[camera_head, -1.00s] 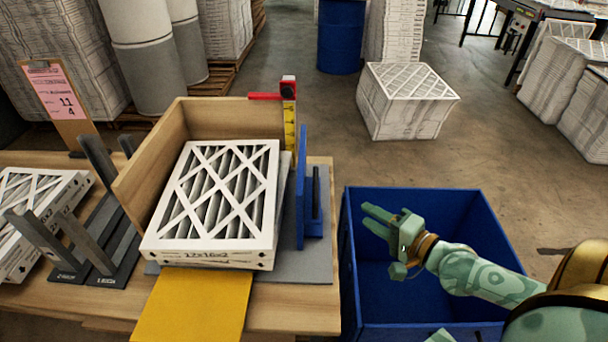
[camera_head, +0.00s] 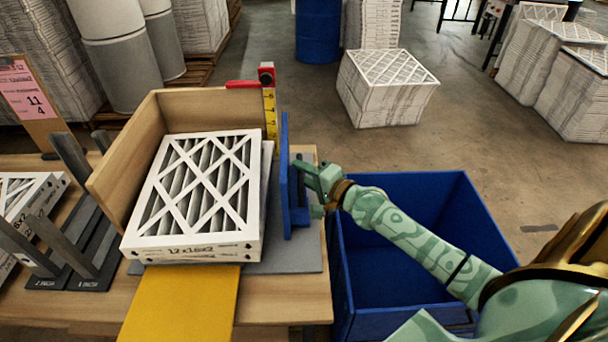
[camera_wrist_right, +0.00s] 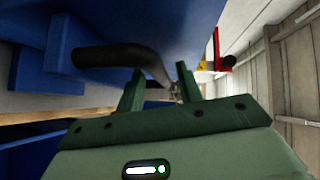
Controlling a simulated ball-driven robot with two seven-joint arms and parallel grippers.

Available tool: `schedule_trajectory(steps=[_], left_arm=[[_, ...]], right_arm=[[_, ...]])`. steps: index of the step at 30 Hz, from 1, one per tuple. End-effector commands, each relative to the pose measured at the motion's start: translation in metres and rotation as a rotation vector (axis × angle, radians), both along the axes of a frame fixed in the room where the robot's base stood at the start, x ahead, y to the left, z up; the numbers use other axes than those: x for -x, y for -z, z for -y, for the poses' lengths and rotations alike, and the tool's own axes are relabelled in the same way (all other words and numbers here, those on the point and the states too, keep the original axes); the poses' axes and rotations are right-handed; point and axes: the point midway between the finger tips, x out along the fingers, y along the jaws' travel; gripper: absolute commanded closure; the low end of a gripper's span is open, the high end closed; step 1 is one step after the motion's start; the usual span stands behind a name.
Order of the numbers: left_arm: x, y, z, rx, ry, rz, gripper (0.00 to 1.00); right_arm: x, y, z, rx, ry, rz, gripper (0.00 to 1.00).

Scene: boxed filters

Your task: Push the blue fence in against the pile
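The blue fence (camera_head: 285,180) stands upright on the grey plate (camera_head: 290,258), right of the pile of white-framed filters (camera_head: 195,195). A strip of plate shows between fence and pile at the near end; the far end is harder to judge. The top filter is marked 12x16x2, and the pile beneath sticks out slightly right. My right gripper (camera_head: 312,182) is at the fence's outer side, by its dark handle. In the wrist view, its fingers (camera_wrist_right: 158,85) are apart, with the dark curved handle (camera_wrist_right: 112,55) running across between them; contact is unclear. My left gripper is out of view.
A wooden corner stop (camera_head: 125,165) backs the pile at left and behind. A red-topped yellow tape measure (camera_head: 269,110) stands at the fence's far end. A blue bin (camera_head: 440,200) is below my right arm. A yellow board (camera_head: 180,305) lies in front; grey racks stand left.

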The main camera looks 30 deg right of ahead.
Motion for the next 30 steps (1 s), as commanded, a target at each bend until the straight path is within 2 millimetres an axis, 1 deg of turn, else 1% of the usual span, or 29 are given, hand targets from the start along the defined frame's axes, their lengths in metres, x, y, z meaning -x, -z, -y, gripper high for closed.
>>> schedule_trajectory(steps=[7, 8, 9, 11, 17, 20, 24, 27, 30], left_arm=[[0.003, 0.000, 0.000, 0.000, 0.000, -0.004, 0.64], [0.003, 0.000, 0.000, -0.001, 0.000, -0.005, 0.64], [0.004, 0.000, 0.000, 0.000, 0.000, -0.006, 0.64], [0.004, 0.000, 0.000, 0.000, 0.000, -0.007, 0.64], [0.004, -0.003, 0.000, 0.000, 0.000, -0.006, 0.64], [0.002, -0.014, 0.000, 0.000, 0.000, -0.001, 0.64], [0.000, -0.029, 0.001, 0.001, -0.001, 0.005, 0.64], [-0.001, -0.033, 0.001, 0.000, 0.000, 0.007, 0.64], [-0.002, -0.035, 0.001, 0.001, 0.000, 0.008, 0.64]], right_arm=[[-0.001, 0.000, 0.000, 0.000, 0.000, -0.001, 0.64], [-0.001, 0.000, 0.000, 0.000, 0.000, 0.000, 0.72], [0.000, 0.000, 0.000, 0.000, 0.000, 0.000, 0.83], [0.000, 0.000, 0.000, 0.000, 0.000, 0.000, 1.00], [-0.002, -0.001, -0.003, -0.002, 0.001, 0.000, 1.00], [-0.011, -0.004, -0.016, -0.006, 0.004, 0.001, 1.00], [-0.028, -0.005, -0.044, -0.005, 0.002, 0.000, 1.00], [-0.037, -0.003, -0.059, -0.003, 0.001, 0.000, 1.00], [-0.041, -0.001, -0.067, -0.001, -0.001, 0.000, 1.00]])
